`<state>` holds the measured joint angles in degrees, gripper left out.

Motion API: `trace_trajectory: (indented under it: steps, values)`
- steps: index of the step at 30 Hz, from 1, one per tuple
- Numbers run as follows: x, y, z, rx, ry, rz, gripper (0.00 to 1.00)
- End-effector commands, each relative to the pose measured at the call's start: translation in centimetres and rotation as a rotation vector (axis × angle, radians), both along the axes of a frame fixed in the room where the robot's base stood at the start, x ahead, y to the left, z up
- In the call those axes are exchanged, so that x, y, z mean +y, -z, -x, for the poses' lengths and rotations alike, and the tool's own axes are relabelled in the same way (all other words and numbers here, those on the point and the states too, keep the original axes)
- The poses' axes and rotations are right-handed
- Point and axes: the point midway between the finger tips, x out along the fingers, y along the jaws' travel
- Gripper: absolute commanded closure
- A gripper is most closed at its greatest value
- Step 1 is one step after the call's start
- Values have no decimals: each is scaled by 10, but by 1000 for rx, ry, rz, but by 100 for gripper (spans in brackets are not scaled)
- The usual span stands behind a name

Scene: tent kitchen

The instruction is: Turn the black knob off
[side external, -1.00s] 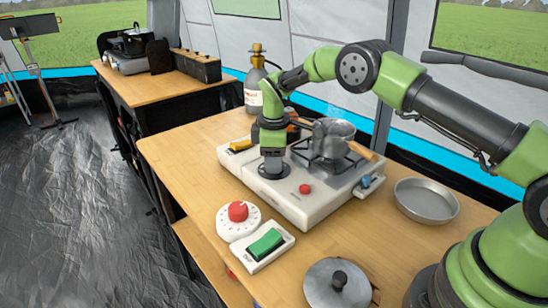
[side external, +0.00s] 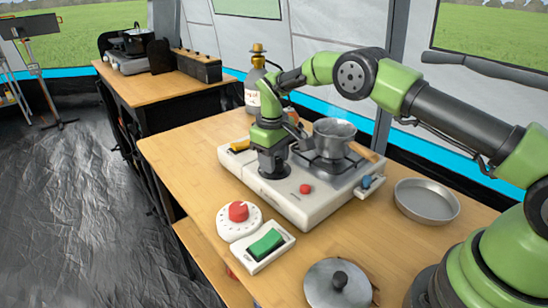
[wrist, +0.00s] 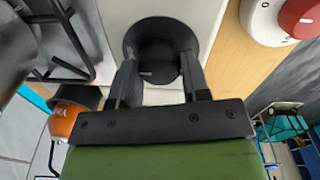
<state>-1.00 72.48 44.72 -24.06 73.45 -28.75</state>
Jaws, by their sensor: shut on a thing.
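The black knob (wrist: 162,38) is a round dark dial on the white top of the camping stove (side external: 305,209), at the stove's front left. In the wrist view its raised grip stands between the two fingers of my gripper (wrist: 160,66), and a small pale mark shows on it. My gripper (side external: 272,168) is shut on the knob from above. In the side view the fingers hide most of the knob, and only the dark rim of its base shows. I cannot read which setting the knob is at.
A pot (side external: 334,138) sits on the burner, close to the right of my gripper. The stove also carries a red button (side external: 305,188), a yellow part (side external: 240,146) and a blue part (side external: 366,182). A red dial (side external: 238,211), green switch (side external: 266,243), pan (side external: 426,201) and lid (side external: 337,284) surround it.

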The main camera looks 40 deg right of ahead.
Motion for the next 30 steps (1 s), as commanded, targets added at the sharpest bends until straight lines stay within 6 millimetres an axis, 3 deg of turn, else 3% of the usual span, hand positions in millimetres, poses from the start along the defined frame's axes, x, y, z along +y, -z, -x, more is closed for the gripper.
trace_trajectory:
  steps: [13,14,17,26,30]
  values:
    - [1,0,-2,-8,7,-1,81]
    - [1,0,-2,-8,7,-1,55]
    - [1,0,-1,-6,7,0,32]
    - [0,-2,-1,-4,9,0,32]
    - [1,-17,-1,-7,8,0,32]
